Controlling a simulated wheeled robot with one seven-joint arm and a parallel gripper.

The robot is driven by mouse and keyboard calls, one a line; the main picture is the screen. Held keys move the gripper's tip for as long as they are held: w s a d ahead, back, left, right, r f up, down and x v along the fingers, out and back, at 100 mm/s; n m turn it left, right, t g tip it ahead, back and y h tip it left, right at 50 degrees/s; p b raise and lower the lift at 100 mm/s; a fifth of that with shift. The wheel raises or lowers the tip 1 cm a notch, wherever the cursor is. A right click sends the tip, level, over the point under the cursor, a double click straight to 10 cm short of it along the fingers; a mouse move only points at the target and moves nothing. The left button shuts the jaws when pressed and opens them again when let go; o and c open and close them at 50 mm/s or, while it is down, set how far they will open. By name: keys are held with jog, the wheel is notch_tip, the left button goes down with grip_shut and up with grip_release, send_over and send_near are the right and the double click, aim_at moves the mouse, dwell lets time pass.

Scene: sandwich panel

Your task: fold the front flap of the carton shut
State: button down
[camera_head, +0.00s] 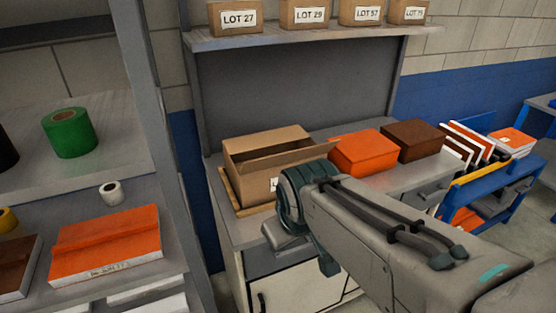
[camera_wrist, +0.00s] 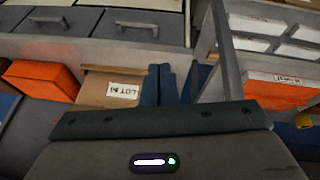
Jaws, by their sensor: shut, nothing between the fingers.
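The brown carton (camera_head: 247,181) stands on the wooden board on the grey bench, its top open. A long cardboard flap (camera_head: 290,159) stands along its near side, slanting past the right corner. The label on its front is partly covered by my arm. In the wrist view the carton (camera_wrist: 97,88) shows a white LOT label, just left of my fingers. My gripper (camera_wrist: 158,72) is shut and empty, its two fingertips together beside the carton's labelled side. Whether they touch it I cannot tell. In the head view my arm hides the fingers.
An orange box (camera_head: 362,153) and a dark brown box (camera_head: 412,141) stand right of the carton. A grey rack post (camera_head: 160,150) rises to the left, beside shelves with tape rolls. A shelf (camera_head: 300,36) with small labelled boxes hangs above. A blue cart (camera_head: 487,185) stands at the right.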

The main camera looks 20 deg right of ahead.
jog(key=w+d+n+t+h+b, duration=0.2)
jog(key=w+d+n+t+b, duration=0.15)
jog(key=w+d+n, duration=0.35)
jog(key=n+t+y+b, duration=0.4)
jog(key=n+t+b, duration=0.3)
jog(key=n, duration=2)
send_near(295, 153)
notch_tip(295, 153, down, 4)
jog(key=w+p, duration=0.1)
jog(key=w, duration=0.1)
jog(key=shift+t, duration=0.35)
jog(key=shift+w+a+r+p, duration=0.1)
jog(key=shift+w+r+p, duration=0.25)
jog(key=shift+w, duration=0.3)
jog(key=shift+w+a+r+p, duration=0.1)
jog(key=shift+w+r+p, duration=0.2)
jog(key=shift+w, duration=0.3)
jog(key=shift+w+r+p, duration=0.35)
jog(key=shift+w, duration=0.3)
jog(key=shift+r, duration=0.15)
